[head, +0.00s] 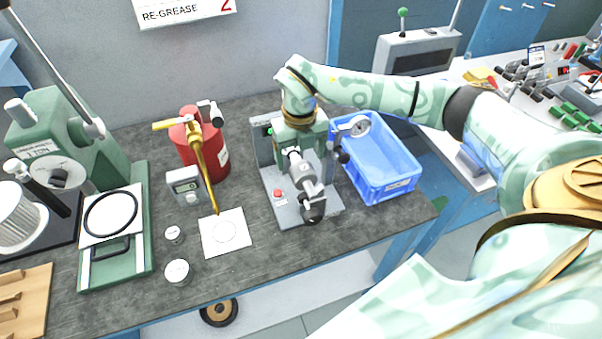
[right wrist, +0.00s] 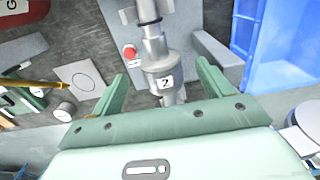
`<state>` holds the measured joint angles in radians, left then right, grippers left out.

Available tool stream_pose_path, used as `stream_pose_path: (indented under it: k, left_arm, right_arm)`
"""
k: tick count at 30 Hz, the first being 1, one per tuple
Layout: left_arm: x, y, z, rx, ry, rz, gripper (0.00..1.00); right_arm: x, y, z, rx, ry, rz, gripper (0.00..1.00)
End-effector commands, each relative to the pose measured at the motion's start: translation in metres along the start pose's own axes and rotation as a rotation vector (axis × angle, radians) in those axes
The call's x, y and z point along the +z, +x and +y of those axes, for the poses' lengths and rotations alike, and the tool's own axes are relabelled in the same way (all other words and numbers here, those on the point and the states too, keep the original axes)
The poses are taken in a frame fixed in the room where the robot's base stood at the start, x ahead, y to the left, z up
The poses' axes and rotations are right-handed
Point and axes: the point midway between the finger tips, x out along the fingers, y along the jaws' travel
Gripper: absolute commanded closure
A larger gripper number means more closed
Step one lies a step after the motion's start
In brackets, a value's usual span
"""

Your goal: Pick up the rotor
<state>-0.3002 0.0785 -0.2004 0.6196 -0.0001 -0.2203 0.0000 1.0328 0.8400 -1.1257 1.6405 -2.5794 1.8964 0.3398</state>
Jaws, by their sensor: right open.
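A grey stepped, shaft-like part, which looks like the rotor (head: 304,176), sits on a grey stand (head: 290,210) with a red button at the bench's middle. Its near end is dark in the head view. In the right wrist view the rotor (right wrist: 157,50) carries a white label marked 2. My right gripper (head: 302,146) reaches down over the stand from behind. In the right wrist view its green fingers (right wrist: 162,72) are spread, one on each side of the rotor, with gaps showing. Whether they are level with it, I cannot tell. My left gripper is not in view.
A blue bin (head: 405,184) stands close right of the stand. To the left are a red can (head: 187,150), a grey meter (head: 186,187), a white card (head: 240,243), small round tins (head: 177,272) and a green press (head: 142,262). Dark bench surface is clear at front.

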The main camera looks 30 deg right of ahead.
Motion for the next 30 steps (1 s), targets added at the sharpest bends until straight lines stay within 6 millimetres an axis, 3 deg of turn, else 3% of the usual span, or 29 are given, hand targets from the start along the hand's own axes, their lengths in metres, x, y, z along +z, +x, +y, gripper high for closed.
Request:
stream_pose_path:
  k: [10,19,20,27,28,30]
  left_arm:
    - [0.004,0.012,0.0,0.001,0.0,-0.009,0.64]
    - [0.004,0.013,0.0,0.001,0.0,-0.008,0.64]
    - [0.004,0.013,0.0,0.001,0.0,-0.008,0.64]
    - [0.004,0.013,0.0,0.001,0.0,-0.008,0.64]
    - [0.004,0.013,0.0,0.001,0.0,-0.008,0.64]
    - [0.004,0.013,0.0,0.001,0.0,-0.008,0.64]
  right_arm:
    - [-0.01,0.049,0.0,0.001,0.0,0.003,0.21]
    - [-0.009,0.053,0.0,0.001,-0.001,-0.001,0.21]
    - [-0.009,0.053,0.0,0.001,-0.001,-0.001,0.27]
    - [-0.009,0.053,0.0,0.001,-0.001,0.0,0.93]
    - [-0.009,0.053,0.0,0.001,-0.001,0.0,1.0]
    - [-0.008,0.051,0.0,0.003,-0.001,-0.004,1.0]
